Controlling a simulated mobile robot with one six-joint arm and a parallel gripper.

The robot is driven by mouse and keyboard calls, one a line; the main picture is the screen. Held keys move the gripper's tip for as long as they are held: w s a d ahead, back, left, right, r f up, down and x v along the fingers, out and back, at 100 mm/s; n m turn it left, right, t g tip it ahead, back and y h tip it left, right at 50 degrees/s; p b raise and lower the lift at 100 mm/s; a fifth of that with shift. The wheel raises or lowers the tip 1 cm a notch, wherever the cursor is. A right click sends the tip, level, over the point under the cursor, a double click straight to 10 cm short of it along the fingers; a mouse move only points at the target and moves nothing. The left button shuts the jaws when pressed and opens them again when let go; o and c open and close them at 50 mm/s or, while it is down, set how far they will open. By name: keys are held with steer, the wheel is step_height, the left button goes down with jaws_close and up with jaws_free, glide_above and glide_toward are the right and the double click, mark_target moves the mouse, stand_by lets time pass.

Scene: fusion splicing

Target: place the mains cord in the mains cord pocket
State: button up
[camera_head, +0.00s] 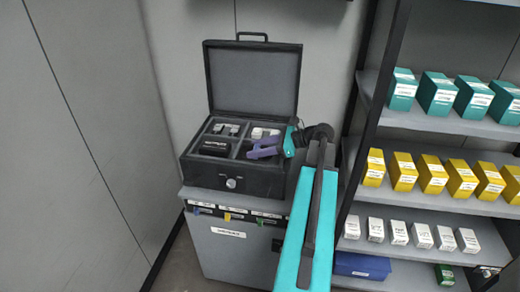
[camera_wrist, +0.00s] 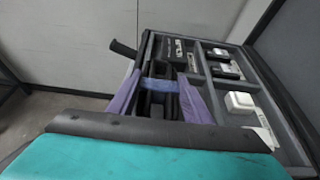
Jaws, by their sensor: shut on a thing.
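My gripper (camera_head: 263,149) has purple fingers and sits at the front right compartment of the open black case (camera_head: 208,178). In the wrist view, my gripper (camera_wrist: 161,80) is shut on a dark bundle with a blue band, which looks like the mains cord (camera_wrist: 158,87). The bundle lies between the fingers, within the outline of that compartment, likely the mains cord pocket. I cannot tell whether it touches the floor there. In the head view the fingers hide most of it.
The raised lid (camera_head: 254,80) stands behind. The case rests on a grey cabinet (camera_head: 225,250). Shelves with boxes stand right.

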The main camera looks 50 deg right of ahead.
steer(key=shift+w+d+f+p, duration=0.1)
steer(key=shift+w+d+p, duration=0.25)
steer(key=shift+d, duration=0.4)
steer(key=shift+w+d+f+p, duration=0.15)
steer(key=shift+w+d, duration=0.3)
steer(key=shift+d, duration=0.3)
steer(key=shift+f+p, duration=0.85)
steer(key=shift+f, duration=0.8)
steer(key=shift+f, duration=0.2)
steer(key=o, duration=1.2)
steer(key=shift+r, duration=0.2)
